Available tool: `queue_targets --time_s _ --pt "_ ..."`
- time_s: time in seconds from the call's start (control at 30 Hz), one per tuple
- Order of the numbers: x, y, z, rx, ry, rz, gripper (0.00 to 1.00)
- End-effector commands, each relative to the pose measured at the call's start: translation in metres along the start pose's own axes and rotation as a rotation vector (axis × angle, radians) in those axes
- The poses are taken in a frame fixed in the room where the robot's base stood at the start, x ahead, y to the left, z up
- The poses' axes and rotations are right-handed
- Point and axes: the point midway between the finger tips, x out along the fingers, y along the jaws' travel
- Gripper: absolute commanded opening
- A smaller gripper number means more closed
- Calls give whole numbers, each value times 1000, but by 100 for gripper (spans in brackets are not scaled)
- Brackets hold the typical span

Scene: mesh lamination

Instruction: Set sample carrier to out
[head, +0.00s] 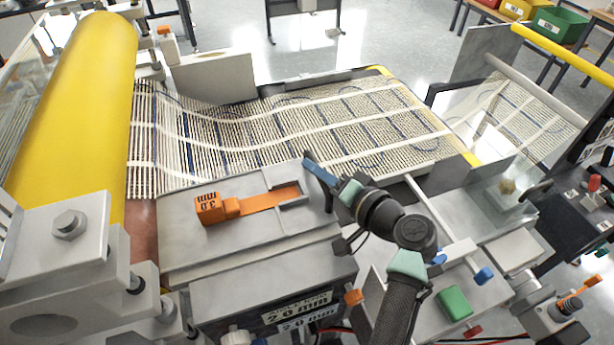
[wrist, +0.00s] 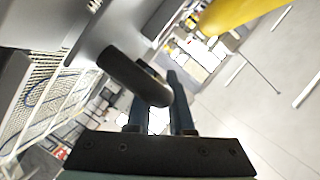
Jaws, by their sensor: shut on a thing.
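In the head view, my gripper (head: 314,166) has blue fingers and reaches in from the lower right to the right end of a grey metal plate (head: 180,245). In the wrist view, the fingers of my gripper (wrist: 160,95) are shut on a black cylindrical handle (wrist: 125,72), which juts from pale grey metal parts. In the head view a dark handle piece (head: 329,198) shows just below the fingertips, partly hidden by my gripper. No label marks the sample carrier, so I cannot tell how far in or out it stands.
A yellow roller (head: 85,85) stands at the left. Ribbed mesh (head: 300,125) spreads behind my gripper. A green block (head: 455,303) and blue-capped fittings (head: 484,276) sit at the lower right.

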Motion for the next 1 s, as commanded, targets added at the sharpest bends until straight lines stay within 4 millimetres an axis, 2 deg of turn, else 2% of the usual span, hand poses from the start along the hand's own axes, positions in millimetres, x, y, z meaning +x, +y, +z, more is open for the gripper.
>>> queue_targets --time_s 0.3,0.33,0.5,0.83,1.0 --pt "-4 3 -5 0 12 7 0" --pt "-4 3 -5 0 12 7 22" --pt "-3 3 -4 0 11 6 50" --pt "-4 2 -3 -1 7 3 50" --pt "-25 3 -2 -2 10 4 50"
